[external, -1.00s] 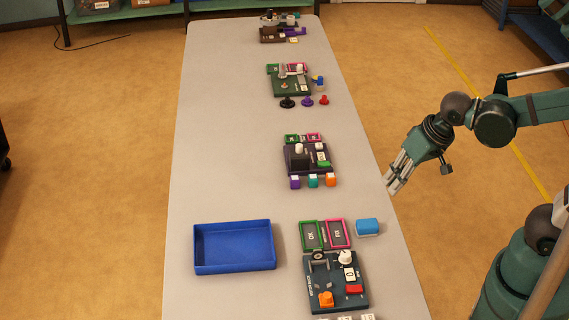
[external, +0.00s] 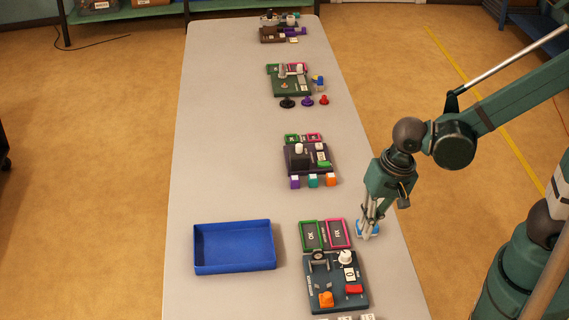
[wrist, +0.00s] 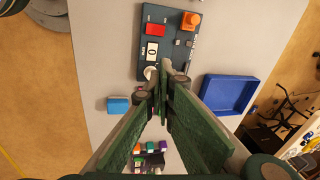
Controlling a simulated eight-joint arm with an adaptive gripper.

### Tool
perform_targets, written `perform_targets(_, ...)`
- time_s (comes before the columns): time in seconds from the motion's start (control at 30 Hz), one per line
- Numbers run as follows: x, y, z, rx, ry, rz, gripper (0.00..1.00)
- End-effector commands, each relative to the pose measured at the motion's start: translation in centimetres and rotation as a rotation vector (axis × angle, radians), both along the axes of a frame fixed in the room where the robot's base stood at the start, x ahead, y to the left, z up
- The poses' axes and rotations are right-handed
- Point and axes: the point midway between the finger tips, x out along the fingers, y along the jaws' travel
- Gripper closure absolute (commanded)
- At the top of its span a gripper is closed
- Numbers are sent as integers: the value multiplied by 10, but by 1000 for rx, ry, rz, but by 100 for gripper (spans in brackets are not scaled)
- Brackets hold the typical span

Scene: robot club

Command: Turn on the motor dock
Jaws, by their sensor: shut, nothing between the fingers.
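The nearest dock is a dark teal board (external: 316,284) at the near end of the table. It also shows at the top of the wrist view (wrist: 151,68). It carries a red rocker-like part (external: 354,289), a white "0" plate (external: 349,274), a white knob (external: 345,257), an orange part (external: 326,299) and a dark round part on a stand (external: 319,256). Its side lettering is too small to read, so I cannot confirm it is the motor dock. My gripper (external: 365,233) is shut and empty, pointing down beyond the board's far right corner. It partly hides the blue block (wrist: 118,105).
A green-rimmed tray (external: 302,235) and a pink-rimmed tray (external: 347,240) adjoin the board's far side. A blue bin (external: 235,269) stands to the left. A dark purple dock (external: 318,171) and other docks lie farther along the table. The table's left side is mostly clear.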

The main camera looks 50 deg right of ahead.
Motion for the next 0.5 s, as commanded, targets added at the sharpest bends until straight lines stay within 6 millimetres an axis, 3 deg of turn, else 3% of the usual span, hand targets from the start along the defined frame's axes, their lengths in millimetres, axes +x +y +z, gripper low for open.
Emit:
perform_targets(0.2, -8, 28, -13, 3, 53, -63, 100)
perform_targets(0.5, -16, 46, -25, 0, 92, -117, 100)
